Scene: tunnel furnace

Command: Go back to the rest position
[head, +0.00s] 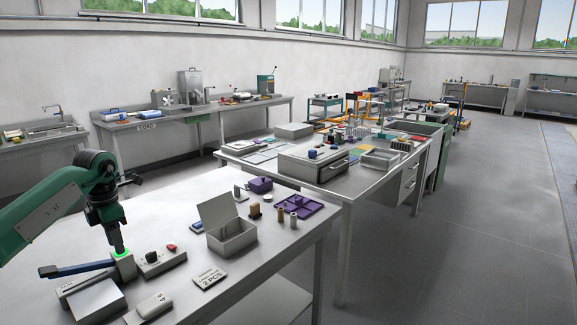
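My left arm comes in from the left edge and reaches down over the near table (300,217). My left gripper (123,266) is low over the table's left part, beside a dark blue lever bar (78,270) and a small control box with a black and a red knob (160,261). A green glow shows at its wrist. Its fingers are too small and hidden to tell whether they are open or shut, or whether they touch the bar. My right gripper is not in view.
Near the arm are a grey block (97,301), a "2 PCS" card (209,277) and an open-lidded metal box (232,238). A purple tray (299,206) lies farther right. The floor (490,220) on the right is clear.

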